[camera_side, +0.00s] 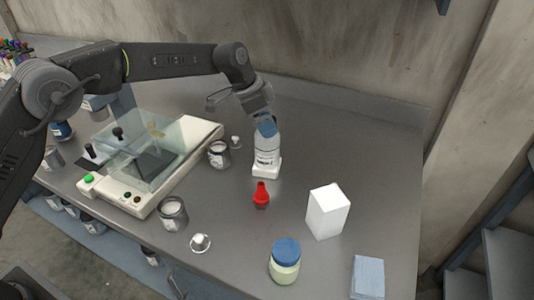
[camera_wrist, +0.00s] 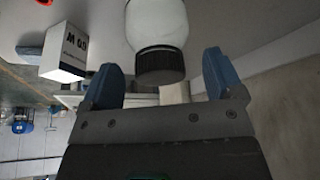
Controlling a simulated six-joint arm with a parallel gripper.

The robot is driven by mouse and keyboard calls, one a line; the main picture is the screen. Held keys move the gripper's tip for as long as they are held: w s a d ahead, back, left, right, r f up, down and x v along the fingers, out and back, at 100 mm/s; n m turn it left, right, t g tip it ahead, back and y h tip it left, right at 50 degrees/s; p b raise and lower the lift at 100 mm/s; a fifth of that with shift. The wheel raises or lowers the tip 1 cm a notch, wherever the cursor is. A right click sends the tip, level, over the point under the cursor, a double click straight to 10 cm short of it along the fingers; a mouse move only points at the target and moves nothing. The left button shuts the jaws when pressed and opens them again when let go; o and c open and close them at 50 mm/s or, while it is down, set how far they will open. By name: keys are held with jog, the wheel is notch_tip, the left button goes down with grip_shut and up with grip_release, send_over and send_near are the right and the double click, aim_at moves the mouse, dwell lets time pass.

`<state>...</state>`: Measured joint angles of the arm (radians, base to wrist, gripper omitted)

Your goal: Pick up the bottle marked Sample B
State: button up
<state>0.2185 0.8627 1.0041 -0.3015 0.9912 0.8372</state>
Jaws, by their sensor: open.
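A white bottle (camera_side: 267,148) with a printed label stands upright on the bench at a white base (camera_side: 266,171); its label is too small to read. In the wrist view the white bottle (camera_wrist: 157,22) shows a dark ribbed cap (camera_wrist: 159,66). My gripper (camera_side: 267,125) is above the bottle in the side view, its blue fingers at the bottle's top. In the wrist view my gripper (camera_wrist: 162,70) is open, with one blue finger on each side of the cap and visible gaps to both. The cap is mostly hidden in the side view.
The bench's back right is clear.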

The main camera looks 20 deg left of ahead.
jog(key=shift+x, duration=0.8)
jog(key=c, duration=1.2)
